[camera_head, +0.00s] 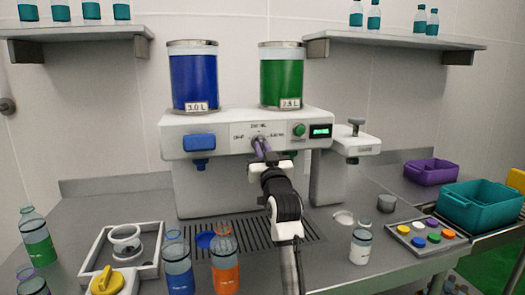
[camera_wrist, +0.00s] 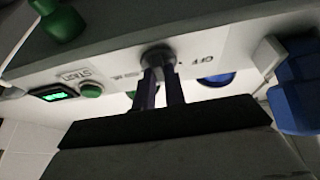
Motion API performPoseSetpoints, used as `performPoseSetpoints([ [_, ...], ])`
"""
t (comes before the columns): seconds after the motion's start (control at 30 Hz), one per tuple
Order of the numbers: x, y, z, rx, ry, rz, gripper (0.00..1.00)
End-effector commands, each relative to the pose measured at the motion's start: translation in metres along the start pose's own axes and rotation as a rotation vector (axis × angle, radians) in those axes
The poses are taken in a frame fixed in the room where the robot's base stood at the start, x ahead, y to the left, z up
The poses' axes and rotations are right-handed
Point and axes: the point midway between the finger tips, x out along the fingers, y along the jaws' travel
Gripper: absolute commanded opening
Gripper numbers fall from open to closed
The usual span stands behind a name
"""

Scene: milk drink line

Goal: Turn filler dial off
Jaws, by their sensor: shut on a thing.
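The filler machine (camera_head: 225,125) stands at the back of the counter with a blue tank and a green tank on top. Its dial (camera_head: 259,139) sits in the middle of the front panel, with a label at its left that reads OFF. In the wrist view the dial (camera_wrist: 157,56) is partly hidden between my fingers. The fingers also show in the wrist view (camera_wrist: 160,80). The dial's exact pointing direction is hard to tell.
A green start button (camera_head: 299,130) and a lit display (camera_head: 320,131) are right of the dial. A blue spout (camera_head: 199,142) is at its left. Bottles, including an orange one (camera_head: 225,265), stand on the counter below. A teal crate (camera_head: 480,205) is at the right.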

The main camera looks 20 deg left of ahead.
Motion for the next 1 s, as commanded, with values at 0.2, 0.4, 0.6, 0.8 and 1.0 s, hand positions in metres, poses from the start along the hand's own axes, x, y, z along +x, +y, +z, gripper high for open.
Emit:
performPoseSetpoints([
  [0.2,-0.0013,0.0012,0.0021,-0.043,0.001,-0.016,0.00],
  [0.4,-0.0025,0.0034,0.0042,-0.152,0.001,-0.059,0.00],
  [0.6,-0.0026,0.0051,0.0038,-0.316,0.001,-0.126,0.00],
  [0.8,-0.0013,0.0060,0.0014,-0.490,0.000,-0.200,0.00],
  [1.0,0.0001,0.0067,-0.0007,-0.655,-0.002,-0.271,0.00],
])
